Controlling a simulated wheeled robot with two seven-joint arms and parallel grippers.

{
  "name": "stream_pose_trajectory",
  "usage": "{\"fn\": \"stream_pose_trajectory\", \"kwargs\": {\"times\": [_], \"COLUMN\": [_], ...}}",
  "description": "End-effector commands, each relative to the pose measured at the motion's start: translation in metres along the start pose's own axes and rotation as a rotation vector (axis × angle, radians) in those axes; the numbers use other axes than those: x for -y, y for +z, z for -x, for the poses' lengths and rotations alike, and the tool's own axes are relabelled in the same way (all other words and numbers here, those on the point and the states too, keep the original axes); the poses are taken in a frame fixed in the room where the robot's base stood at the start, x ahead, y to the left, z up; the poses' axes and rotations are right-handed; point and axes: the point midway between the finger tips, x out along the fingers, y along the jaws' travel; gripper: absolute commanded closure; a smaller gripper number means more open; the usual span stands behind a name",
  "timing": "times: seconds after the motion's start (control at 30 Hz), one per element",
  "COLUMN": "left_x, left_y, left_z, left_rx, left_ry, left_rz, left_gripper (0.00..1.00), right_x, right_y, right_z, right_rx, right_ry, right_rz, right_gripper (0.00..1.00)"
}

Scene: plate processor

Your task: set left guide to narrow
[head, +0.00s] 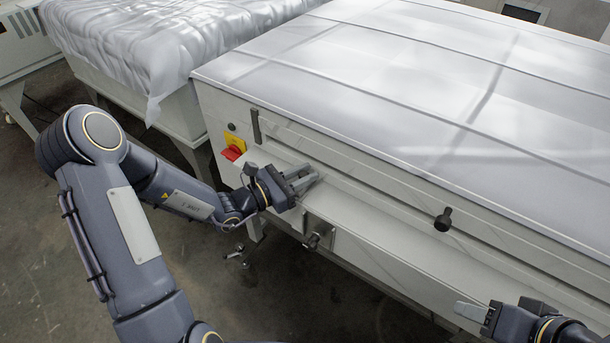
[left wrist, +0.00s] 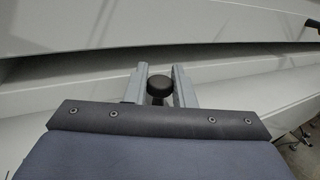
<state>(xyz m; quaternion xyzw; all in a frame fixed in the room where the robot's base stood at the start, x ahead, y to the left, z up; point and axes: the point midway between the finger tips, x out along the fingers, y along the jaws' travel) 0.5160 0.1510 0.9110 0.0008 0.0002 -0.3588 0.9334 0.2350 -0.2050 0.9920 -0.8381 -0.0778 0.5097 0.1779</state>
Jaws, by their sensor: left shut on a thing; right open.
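The left guide's black round knob (left wrist: 158,86) shows between the two fingers of my left gripper (left wrist: 159,76) in the left wrist view. In the head view my left gripper (head: 304,180) is at the machine's front ledge, near its left end, and hides the knob there. The gripper is shut on this knob. A second black knob (head: 443,218) sticks out of the long front slot further right, with no gripper near it. My right gripper (head: 472,312) is open and empty at the lower right, in front of the machine; its fingers are only partly seen.
The white plate processor (head: 400,240) fills the right side. A red and yellow switch (head: 233,152) sits on its end, left of my left gripper. A dark upright handle (head: 256,126) is above the ledge. A latch (head: 316,241) is below. A sheet-covered table (head: 150,50) stands behind left.

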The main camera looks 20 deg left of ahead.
Motion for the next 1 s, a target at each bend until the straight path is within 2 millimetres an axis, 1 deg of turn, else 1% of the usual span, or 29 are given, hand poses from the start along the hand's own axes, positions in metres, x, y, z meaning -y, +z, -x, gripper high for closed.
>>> {"fn": "stream_pose_trajectory", "kwargs": {"times": [0.03, 0.17, 0.2, 0.33, 0.57, 0.67, 0.77, 1.0], "left_x": [0.005, 0.006, 0.006, 0.006, 0.004, 0.003, 0.003, 0.003], "left_y": [-0.001, -0.001, -0.001, -0.001, 0.0, -0.001, -0.001, -0.002], "left_z": [-0.001, -0.001, -0.001, -0.001, -0.001, 0.003, 0.015, 0.056], "left_rx": [0.0, 0.0, 0.0, 0.001, 0.001, 0.001, 0.0, -0.001], "left_ry": [-0.013, -0.015, -0.015, -0.014, -0.01, -0.008, -0.006, -0.007], "left_rz": [0.004, 0.005, 0.005, 0.004, 0.003, 0.002, 0.002, 0.002], "left_gripper": [1.0, 1.0, 0.76, 0.59, 0.59, 0.59, 0.59, 0.59], "right_x": [0.0, 0.0, 0.0, 0.0, 0.0, 0.0, -0.001, -0.003], "right_y": [0.0, 0.0, 0.0, 0.0, 0.0, 0.0, 0.001, 0.003], "right_z": [0.0, 0.0, 0.0, 0.0, 0.0, -0.001, -0.002, -0.006], "right_rx": [0.0, 0.0, 0.0, 0.0, 0.0, 0.0, 0.0, 0.0], "right_ry": [0.0, 0.0, 0.0, 0.0, 0.0, 0.0, 0.0, 0.0], "right_rz": [0.0, 0.0, 0.0, 0.0, 0.0, 0.0, 0.0, 0.0], "right_gripper": [0.51, 0.51, 0.51, 0.51, 0.51, 0.51, 0.51, 0.51]}}
